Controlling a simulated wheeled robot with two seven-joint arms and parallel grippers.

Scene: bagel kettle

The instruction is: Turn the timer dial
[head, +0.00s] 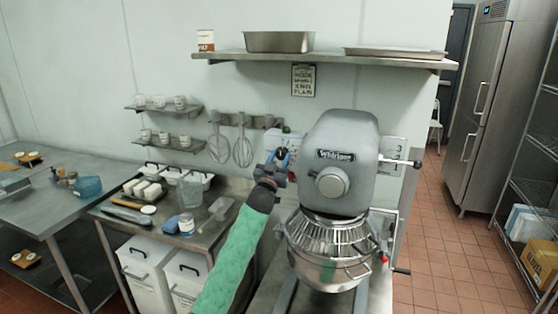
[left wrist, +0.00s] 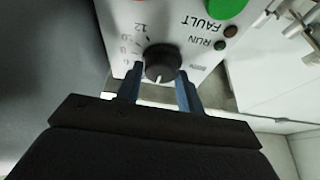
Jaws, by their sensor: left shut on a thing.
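The timer dial (left wrist: 162,62) is a round black knob with a white pointer mark, on a light control panel (left wrist: 205,60) with printed numbers beside it. My left gripper (left wrist: 160,88) has its two blue fingers on either side of the dial and is shut on it. In the head view my left gripper (head: 279,158) reaches the panel on the left side of the grey mixer (head: 342,160); the dial is hidden there. My right gripper is not in view.
A green button (left wrist: 226,6) and small RUN and FAULT lamps are next to the dial. Whisks (head: 242,150) hang on the wall at left. A steel table (head: 190,240) with tubs stands below, and a shelf (head: 320,61) runs above the mixer.

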